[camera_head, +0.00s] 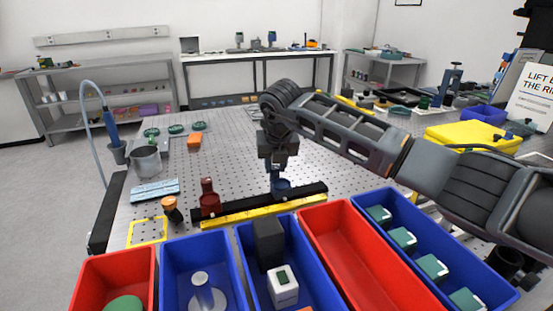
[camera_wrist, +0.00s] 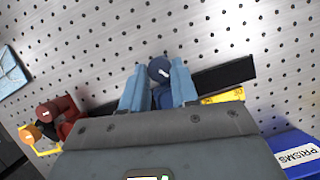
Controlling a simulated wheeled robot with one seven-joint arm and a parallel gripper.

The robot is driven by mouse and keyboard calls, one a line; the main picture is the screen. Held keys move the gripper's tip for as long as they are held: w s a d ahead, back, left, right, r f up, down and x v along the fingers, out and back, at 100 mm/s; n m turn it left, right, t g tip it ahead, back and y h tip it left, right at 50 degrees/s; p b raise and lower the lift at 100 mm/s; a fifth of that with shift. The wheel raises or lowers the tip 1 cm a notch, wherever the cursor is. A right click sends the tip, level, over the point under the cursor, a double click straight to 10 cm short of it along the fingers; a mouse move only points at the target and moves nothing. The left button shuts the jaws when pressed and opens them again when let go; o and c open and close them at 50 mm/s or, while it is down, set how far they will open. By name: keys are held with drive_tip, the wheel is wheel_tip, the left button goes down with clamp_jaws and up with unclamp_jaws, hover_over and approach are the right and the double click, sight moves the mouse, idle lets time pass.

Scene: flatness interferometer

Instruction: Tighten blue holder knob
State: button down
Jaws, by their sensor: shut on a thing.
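The blue holder (camera_head: 281,188) stands on a black rail (camera_head: 245,204) on the perforated table. Its round dark blue knob (camera_wrist: 159,69) shows in the wrist view with a light mark on its top. My gripper (camera_wrist: 158,84) points down at the holder, and its two light blue fingers are shut on the knob, one on each side. In the head view my gripper (camera_head: 278,170) is directly above the holder and hides its upper part. The lower body of the holder is mostly hidden between the fingers in the wrist view.
A red holder (camera_head: 209,198) stands on the rail to the left, beside a dark piece with an orange top (camera_head: 170,208). A yellow strip (camera_head: 250,212) lies along the rail. Red and blue bins (camera_head: 350,245) line the front edge. The perforated table (camera_head: 235,160) is clear behind the rail.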

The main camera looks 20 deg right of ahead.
drive_tip(key=m+h, duration=0.1)
drive_tip(key=m, duration=0.2)
drive_tip(key=m+g+h+p, duration=0.1)
drive_tip(key=m, duration=0.2)
drive_tip(key=shift+w+a, duration=0.15)
drive_tip(key=shift+a, duration=0.05)
idle(0.4)
drive_tip(key=c, duration=0.9)
unclamp_jaws()
drive_tip(key=shift+o, duration=0.2)
drive_tip(key=shift+r, duration=0.1)
drive_tip(key=v, duration=0.7)
drive_tip(key=shift+a+r+b, duration=0.2)
drive_tip(key=shift+r+b, duration=0.1)
drive_tip(key=shift+b, duration=0.1)
drive_tip(key=shift+a, duration=0.1)
